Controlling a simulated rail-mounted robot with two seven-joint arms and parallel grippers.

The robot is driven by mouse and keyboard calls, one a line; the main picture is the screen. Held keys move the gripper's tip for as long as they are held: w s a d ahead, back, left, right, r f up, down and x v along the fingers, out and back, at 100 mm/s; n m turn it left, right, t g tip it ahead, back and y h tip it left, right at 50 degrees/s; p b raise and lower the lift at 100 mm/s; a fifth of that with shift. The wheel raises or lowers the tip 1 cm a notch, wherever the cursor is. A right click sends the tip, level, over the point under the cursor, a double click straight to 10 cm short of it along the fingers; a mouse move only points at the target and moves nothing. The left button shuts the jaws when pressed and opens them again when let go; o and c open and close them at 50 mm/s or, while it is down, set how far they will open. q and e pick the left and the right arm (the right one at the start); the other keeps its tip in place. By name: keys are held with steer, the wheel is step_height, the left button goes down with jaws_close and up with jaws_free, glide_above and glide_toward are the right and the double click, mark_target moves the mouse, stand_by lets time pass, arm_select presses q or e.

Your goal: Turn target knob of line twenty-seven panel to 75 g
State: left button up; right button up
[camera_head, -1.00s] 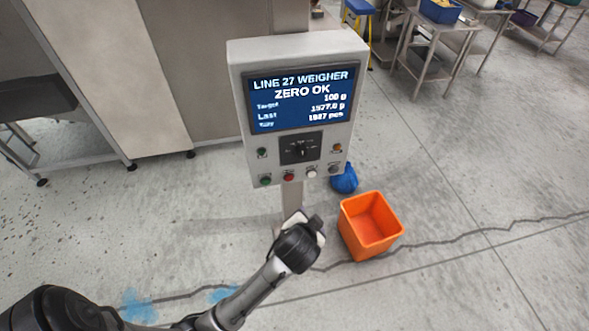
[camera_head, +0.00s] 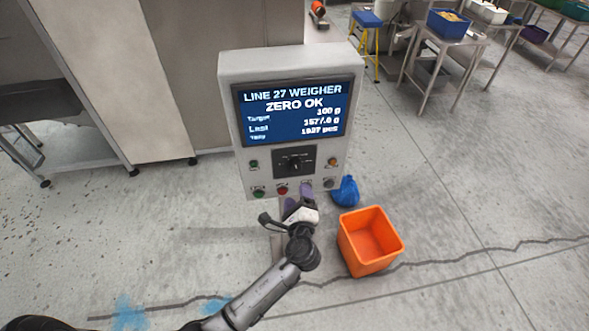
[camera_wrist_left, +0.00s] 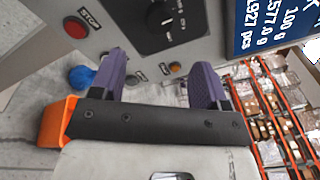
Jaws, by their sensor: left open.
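The line 27 weigher panel (camera_head: 226,110) stands on a post, its screen (camera_head: 296,108) reading "ZERO OK" with target 100 g. The black target knob (camera_head: 295,163) sits on a dark plate below the screen; it shows at the top of the left wrist view (camera_wrist_left: 160,14), partly cut off. My left gripper (camera_head: 299,194) is just below the knob, at the lower button row. In the left wrist view its purple fingers (camera_wrist_left: 162,62) are spread, with nothing between them and the knob beyond their tips, apart from them. My right gripper is not in view.
A red stop button (camera_wrist_left: 75,27) and an orange button (camera_wrist_left: 175,68) lie near the knob. An orange bin (camera_head: 370,243) and a blue bag (camera_head: 345,191) are on the floor beside the post. Steel tables (camera_head: 447,62) stand at the back right.

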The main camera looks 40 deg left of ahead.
mark_target(294, 170)
arm_select(q)
steer(key=x, duration=0.8)
steer(key=shift+w+a, duration=0.25)
steer(key=shift+a, duration=0.05)
steer(key=shift+x, duration=1)
steer(key=shift+f, duration=0.1)
steer(key=shift+c, duration=0.4)
steer(key=c, duration=0.8)
steer(key=shift+f+n+b, duration=0.2)
steer(key=shift+n+b, duration=0.4)
steer(key=shift+b, duration=0.2)
steer(key=shift+c, duration=0.2)
steer(key=n+b, duration=0.4)
steer(key=b, duration=0.1)
steer(key=shift+f+n+b, duration=0.15)
steer(key=shift+n+b, duration=0.2)
steer(key=shift+n, duration=0.05)
steer(key=n+b, duration=0.2)
steer(key=b, duration=0.1)
steer(key=shift+n+y, duration=0.3)
steer(key=shift+y, duration=0.1)
steer(key=shift+r+n, duration=0.2)
steer(key=shift+n, duration=0.2)
